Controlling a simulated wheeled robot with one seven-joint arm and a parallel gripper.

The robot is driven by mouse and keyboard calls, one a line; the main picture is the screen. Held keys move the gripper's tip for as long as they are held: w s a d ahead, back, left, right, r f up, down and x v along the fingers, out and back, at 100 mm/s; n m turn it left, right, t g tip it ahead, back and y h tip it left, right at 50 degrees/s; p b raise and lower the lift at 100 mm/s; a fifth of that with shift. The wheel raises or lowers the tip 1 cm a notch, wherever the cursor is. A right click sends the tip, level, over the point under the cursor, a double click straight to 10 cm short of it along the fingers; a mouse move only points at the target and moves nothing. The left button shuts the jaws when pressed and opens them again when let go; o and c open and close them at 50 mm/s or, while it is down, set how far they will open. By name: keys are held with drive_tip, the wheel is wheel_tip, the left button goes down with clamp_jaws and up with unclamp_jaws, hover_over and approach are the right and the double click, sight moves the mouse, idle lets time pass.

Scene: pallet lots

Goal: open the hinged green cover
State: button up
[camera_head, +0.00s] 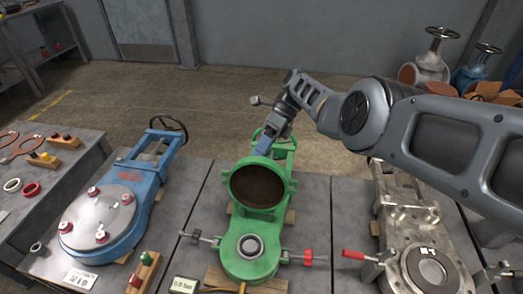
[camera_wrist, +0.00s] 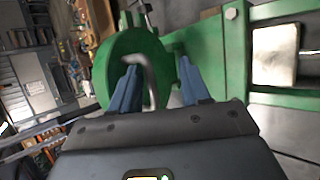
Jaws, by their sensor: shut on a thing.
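The green cover (camera_head: 281,190) stands raised at a steep angle on the green valve body (camera_head: 232,262), its dark brown round inner face turned toward the head camera. My gripper (camera_head: 264,146) is behind the cover's upper edge, with its blue fingers close to the cover's back. In the wrist view, the cover's green back (camera_wrist: 110,68) fills the middle, with a bent grey handle (camera_wrist: 151,72) on it. My gripper (camera_wrist: 159,82) is shut on this handle, one blue finger on either side. The exact contact is partly hidden.
A blue valve (camera_head: 137,200) with a metal disc lies to the left, and a bare metal valve (camera_head: 408,215) to the right. Clamp bolts (camera_head: 302,257) flank the green body. A small meter (camera_head: 186,284) sits in front. Open floor lies behind the bench.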

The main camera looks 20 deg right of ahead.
drive_tip(key=shift+s+a+f, duration=0.25)
drive_tip(key=shift+s+f, duration=0.1)
drive_tip(key=shift+f, duration=0.25)
drive_tip(key=b+v, duration=0.4)
drive_tip(key=v, duration=0.5)
drive_tip(key=shift+w+a+r, duration=0.15)
drive_tip(key=shift+r, duration=0.05)
